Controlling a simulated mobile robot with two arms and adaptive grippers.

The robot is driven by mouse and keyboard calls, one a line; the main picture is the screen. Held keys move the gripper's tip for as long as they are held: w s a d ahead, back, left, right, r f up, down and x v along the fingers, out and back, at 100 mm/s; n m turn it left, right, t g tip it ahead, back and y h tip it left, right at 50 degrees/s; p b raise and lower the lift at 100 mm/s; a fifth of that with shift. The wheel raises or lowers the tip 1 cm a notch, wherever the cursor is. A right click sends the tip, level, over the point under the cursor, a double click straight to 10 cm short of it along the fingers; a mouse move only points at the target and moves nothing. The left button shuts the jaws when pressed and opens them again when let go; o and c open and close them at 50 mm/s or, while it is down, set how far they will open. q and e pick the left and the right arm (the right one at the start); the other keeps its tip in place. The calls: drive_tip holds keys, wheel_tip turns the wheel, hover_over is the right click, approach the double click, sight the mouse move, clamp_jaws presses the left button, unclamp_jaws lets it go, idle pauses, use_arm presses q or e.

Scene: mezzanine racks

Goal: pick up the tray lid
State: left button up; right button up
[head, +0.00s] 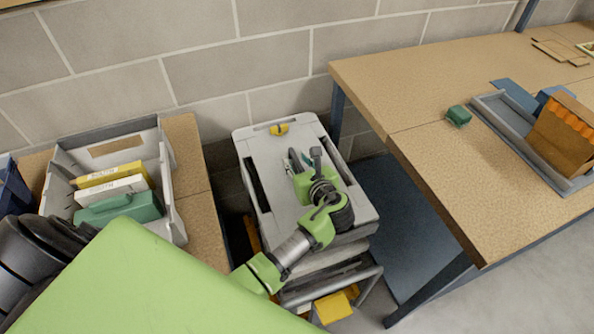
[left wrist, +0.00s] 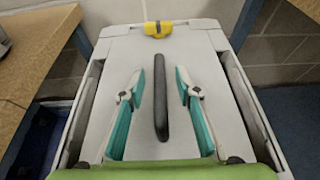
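The tray lid (head: 259,155) is a light grey panel on top of a grey stack between the two tables. It also shows in the left wrist view (left wrist: 120,55), with a long black handle (left wrist: 161,110) at its middle. My left gripper (head: 304,160) is over the lid in the head view. In the left wrist view my left gripper (left wrist: 160,76) is open, with one teal-padded finger on each side of the handle and a gap to it on both sides. The gripper's exact height above the lid cannot be told. My right gripper is not in view.
A yellow latch (head: 279,129) sits at the lid's far edge, near the block wall (head: 210,75). A grey crate (head: 178,215) with boxes stands on the left table. The right table (head: 440,170) holds a tray with a brown box and a small green block (head: 458,115).

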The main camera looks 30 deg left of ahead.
use_arm(q)
drive_tip(key=shift+w+a+f, duration=0.1)
drive_tip(key=shift+w+a, duration=0.05)
clamp_jaws()
drive_tip(key=shift+r, duration=0.25)
